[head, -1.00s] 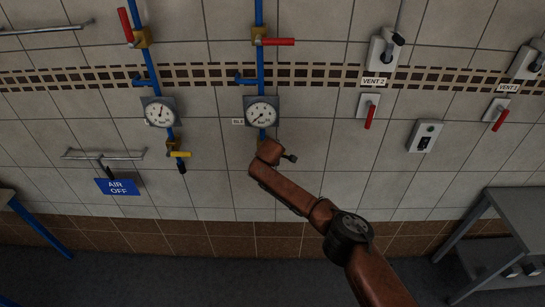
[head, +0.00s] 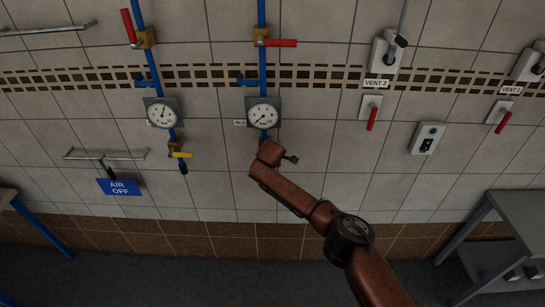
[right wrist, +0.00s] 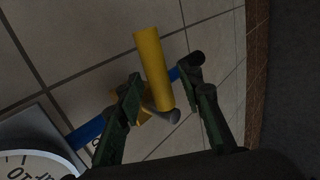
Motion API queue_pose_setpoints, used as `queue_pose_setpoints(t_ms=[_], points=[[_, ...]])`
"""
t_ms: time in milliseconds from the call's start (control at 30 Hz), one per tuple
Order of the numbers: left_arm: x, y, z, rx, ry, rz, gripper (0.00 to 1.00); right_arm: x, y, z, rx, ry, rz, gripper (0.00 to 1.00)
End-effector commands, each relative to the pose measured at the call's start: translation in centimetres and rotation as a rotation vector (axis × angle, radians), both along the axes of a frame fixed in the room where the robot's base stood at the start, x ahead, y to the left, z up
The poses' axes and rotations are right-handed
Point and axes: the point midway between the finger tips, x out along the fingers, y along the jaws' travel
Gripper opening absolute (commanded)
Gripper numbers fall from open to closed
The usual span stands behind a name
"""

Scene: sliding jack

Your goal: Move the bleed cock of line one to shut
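In the right wrist view a yellow lever handle (right wrist: 153,68) sits on a brass cock body (right wrist: 143,108) on a blue pipe, just below a gauge. The handle lies roughly across the pipe. My right gripper (right wrist: 161,78) is open, with one finger on either side of the handle; a gap shows at the right finger. In the head view my right arm (head: 285,185) hides this cock under the right-hand gauge (head: 263,114). Another yellow-handled cock (head: 181,155) sits under the left-hand gauge (head: 161,113), its handle crosswise. My left gripper is not in view.
A red lever (head: 278,43) lies crosswise on the right pipe; another (head: 128,27) runs nearly along the left pipe. Red vent levers (head: 371,119), a switch box (head: 426,138), a wall rail with a blue "AIR OFF" sign (head: 119,187) and a grey bench (head: 515,205) stand around.

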Motion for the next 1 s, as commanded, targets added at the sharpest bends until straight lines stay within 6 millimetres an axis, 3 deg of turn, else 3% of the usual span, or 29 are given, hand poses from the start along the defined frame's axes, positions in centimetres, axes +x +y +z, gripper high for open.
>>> queue_pose_setpoints(t_ms=[333, 1000], points=[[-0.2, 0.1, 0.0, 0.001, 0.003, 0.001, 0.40, -1.3, 0.0, 1.1, 0.002, 0.002, 0.002, 0.34], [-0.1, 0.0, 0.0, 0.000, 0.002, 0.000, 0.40, -8.1, -0.4, 8.2, 0.001, -0.001, 0.001, 0.34]])
